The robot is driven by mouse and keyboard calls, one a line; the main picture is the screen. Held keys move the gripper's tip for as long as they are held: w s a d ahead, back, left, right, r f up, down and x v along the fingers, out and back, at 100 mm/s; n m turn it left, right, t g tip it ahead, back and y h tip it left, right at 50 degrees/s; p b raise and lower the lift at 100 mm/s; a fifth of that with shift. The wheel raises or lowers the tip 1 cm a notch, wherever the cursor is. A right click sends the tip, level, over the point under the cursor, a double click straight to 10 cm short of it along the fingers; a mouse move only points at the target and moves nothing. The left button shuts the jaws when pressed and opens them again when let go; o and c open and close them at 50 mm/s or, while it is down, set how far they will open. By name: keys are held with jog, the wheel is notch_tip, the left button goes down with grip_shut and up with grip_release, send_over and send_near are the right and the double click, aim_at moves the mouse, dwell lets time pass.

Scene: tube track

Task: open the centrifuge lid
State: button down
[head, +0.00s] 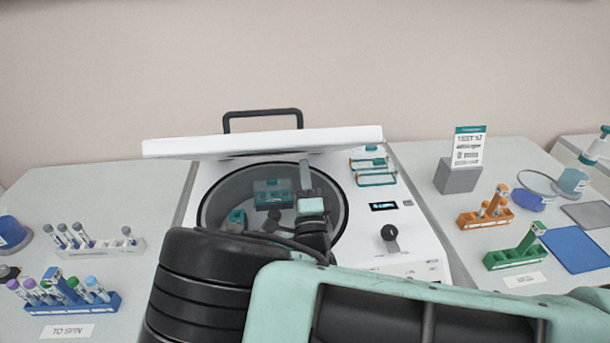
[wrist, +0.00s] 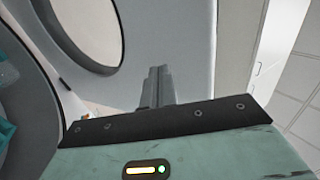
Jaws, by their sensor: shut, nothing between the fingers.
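The white centrifuge (head: 412,238) stands in the middle of the bench. Its white lid (head: 262,145) is raised off the body and shows nearly edge-on, with a black handle (head: 262,113) on its far edge. The round bowl (head: 225,190) is exposed beneath it, with teal rotor buckets (head: 272,193) inside. My gripper (head: 305,172) is shut and empty, over the bowl and below the lid. In the wrist view, my shut fingers (wrist: 158,82) point towards the pale lid underside (wrist: 175,35), which has a dark-rimmed round window. I cannot tell whether they touch it. My arm hides the bowl's near edge.
Left of the centrifuge are a white rack (head: 125,248) and a blue rack (head: 105,303) with tubes. Right of it are an orange rack (head: 485,219), a green rack (head: 513,258), a grey sign block (head: 457,178) and a blue mat (head: 576,248). A knob (head: 389,233) is on the panel.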

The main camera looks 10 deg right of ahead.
aim_at(305, 138)
jog(key=w+r+p, duration=0.2)
jog(key=w+r, duration=0.1)
jog(key=w+r+p, duration=0.3)
jog(key=r, duration=0.1)
jog(key=shift+w+d+r, duration=0.1)
jog(key=shift+w+r, duration=0.05)
jog(key=shift+w, duration=0.1)
jog(key=shift+s+r+p+x, duration=0.15)
jog(key=shift+p+x, duration=0.2)
jog(key=shift+x, duration=0.8)
jog(key=shift+r+p+x, duration=0.15)
jog(key=shift+p+x, duration=0.2)
jog(key=shift+x, duration=0.85)
jog(key=shift+s+r+p+x, duration=0.15)
jog(key=shift+p+x, duration=0.2)
jog(key=shift+x, duration=0.8)
jog(key=v, duration=0.7)
jog(key=r+p+v, duration=0.1)
jog(key=v, duration=0.2)
jog(key=shift+s, duration=0.65)
jog(key=shift+f, duration=0.1)
jog(key=shift+d, duration=0.1)
